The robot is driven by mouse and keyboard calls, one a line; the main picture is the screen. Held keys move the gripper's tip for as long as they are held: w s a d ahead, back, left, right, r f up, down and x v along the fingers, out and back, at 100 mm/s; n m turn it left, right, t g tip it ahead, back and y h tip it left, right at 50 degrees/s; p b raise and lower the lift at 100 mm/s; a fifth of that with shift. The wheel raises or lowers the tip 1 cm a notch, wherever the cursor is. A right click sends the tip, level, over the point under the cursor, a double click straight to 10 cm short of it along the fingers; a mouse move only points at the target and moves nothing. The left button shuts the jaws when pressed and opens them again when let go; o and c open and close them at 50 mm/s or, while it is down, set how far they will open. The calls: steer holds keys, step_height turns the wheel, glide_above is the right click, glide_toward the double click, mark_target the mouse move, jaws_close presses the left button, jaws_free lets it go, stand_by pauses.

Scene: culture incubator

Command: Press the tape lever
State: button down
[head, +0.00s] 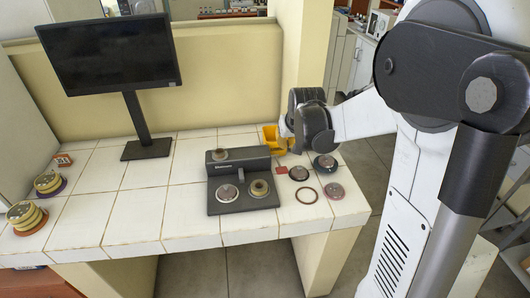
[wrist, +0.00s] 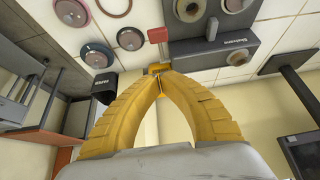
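A dark grey device (head: 240,180) with round dials or reels on it stands on the white tiled table. In the wrist view the device (wrist: 235,40) is at the top, seen from a turned angle. A small red block (head: 281,170) sticks out beside the device's right side in the head view and probably is the tape lever. It shows in the wrist view (wrist: 158,35) against the device's edge. My gripper (head: 271,140) is just behind that side of the device. In the wrist view its yellow fingers (wrist: 158,68) meet at the tips, with nothing clearly between them, apart from the red block in the picture.
A black monitor (head: 112,55) stands at the back left. Stacked yellow reels (head: 25,215) sit at the left. The table's left middle is clear.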

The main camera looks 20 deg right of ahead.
steer(key=shift+s+d, duration=0.1)
steer(key=shift+s, duration=0.05)
steer(key=b, duration=0.3)
glide_above(283, 168)
steer(key=w, duration=0.1)
steer(key=f, duration=0.9)
steer(key=shift+d+f, duration=0.15)
steer(key=shift+d, duration=0.05)
steer(key=shift+s+a+f+b, duration=0.1)
steer(key=shift+s+f+b, duration=0.1)
steer(key=shift+f+b, duration=0.25)
steer(key=shift+s+f+b, duration=0.2)
steer(key=shift+f, duration=0.45)
steer(key=shift+s+f, duration=0.15)
steer(key=shift+f, duration=0.3)
